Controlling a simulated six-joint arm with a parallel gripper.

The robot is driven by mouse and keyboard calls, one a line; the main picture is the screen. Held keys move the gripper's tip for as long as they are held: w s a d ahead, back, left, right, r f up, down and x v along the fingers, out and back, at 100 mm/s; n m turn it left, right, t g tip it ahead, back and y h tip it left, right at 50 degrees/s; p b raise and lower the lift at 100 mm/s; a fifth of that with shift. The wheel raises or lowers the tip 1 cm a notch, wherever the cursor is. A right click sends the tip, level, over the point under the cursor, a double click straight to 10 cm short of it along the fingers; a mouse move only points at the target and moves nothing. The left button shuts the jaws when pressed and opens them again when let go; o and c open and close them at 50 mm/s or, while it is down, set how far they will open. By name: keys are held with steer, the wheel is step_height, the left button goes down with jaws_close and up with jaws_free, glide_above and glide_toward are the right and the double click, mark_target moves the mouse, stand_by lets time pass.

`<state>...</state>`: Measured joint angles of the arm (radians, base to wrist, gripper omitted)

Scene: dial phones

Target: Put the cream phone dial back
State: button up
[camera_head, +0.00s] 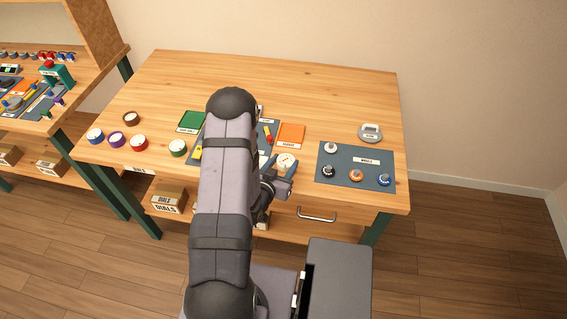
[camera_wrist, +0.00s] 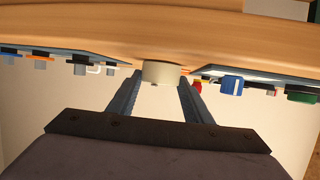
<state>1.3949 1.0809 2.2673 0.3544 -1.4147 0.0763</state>
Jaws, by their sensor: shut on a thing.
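The cream dial (camera_wrist: 161,73) is a short pale cylinder between the two fingers in the wrist view. In the head view the cream dial (camera_head: 286,161) shows a round pale face at the front middle of the table. My gripper (camera_head: 280,172) is shut on it; its fingers (camera_wrist: 161,82) lie on either side of the dial in the wrist view. The dial is close to the wooden tabletop, but I cannot tell whether it touches. My arm hides part of the middle mat. I cannot tell which place belongs to the cream dial.
Several coloured round dials (camera_head: 138,143) stand at the left. A dark blue mat (camera_head: 340,177) at the right holds several small knobbed pieces. Behind it stands a grey-white piece (camera_head: 370,132). Green (camera_head: 191,121) and orange (camera_head: 292,134) pads lie mid-table. The back is clear.

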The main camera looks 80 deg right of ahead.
steer(key=shift+f, duration=0.1)
steer(key=o, duration=1.2)
steer(key=shift+o, duration=0.2)
steer(key=shift+r, duration=0.2)
steer(key=shift+a, duration=0.35)
steer(key=shift+b+v, duration=1)
steer(key=shift+v, duration=2.45)
steer(key=shift+w+d, duration=0.1)
steer(key=shift+w, duration=0.05)
